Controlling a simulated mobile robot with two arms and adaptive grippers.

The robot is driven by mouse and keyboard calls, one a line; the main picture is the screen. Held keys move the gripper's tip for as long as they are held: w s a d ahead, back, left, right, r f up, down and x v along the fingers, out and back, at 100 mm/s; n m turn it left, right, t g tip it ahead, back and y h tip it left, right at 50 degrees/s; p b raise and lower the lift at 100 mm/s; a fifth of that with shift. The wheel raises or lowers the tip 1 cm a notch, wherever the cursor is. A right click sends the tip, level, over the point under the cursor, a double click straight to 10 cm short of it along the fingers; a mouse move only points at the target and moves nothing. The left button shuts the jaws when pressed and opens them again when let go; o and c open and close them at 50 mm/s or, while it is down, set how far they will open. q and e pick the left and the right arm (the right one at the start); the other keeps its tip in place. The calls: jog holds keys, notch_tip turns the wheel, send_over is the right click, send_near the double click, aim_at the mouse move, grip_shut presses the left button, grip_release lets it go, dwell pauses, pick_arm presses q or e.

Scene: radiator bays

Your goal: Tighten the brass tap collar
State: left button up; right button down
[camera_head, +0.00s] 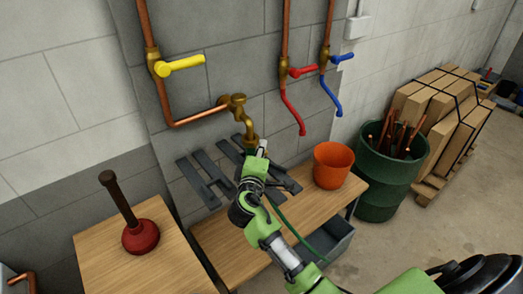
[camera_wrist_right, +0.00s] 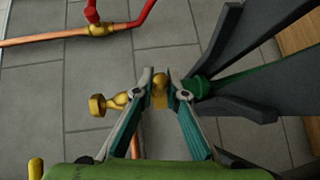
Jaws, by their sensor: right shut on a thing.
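The brass tap (camera_head: 238,103) comes off a copper pipe on the grey block wall and bends down. My right gripper (camera_head: 256,150) is at its lower end and hides most of the collar in the head view. In the right wrist view the brass collar (camera_wrist_right: 159,90) sits between the fingertips of my right gripper (camera_wrist_right: 160,78), which are shut on it. The tap (camera_wrist_right: 118,99) runs to the left of the collar there. A green fitting (camera_wrist_right: 200,87) lies just right of the fingers. Whether the collar is tight cannot be seen. My left gripper is not in view.
Dark grey slats (camera_head: 197,184) are close around the gripper. An orange bucket (camera_head: 333,163) stands on the wooden bench (camera_head: 225,240). A red plunger (camera_head: 141,236) stands on another wooden top. Yellow (camera_head: 182,65), red (camera_head: 303,71) and blue (camera_head: 342,57) valve levers are above. A green drum (camera_head: 385,185) stands right.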

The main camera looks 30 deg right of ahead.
jog(key=c, duration=2)
grip_release()
jog(key=shift+f, duration=0.1)
jog(key=v, duration=1.2)
jog(key=shift+s+f, duration=0.1)
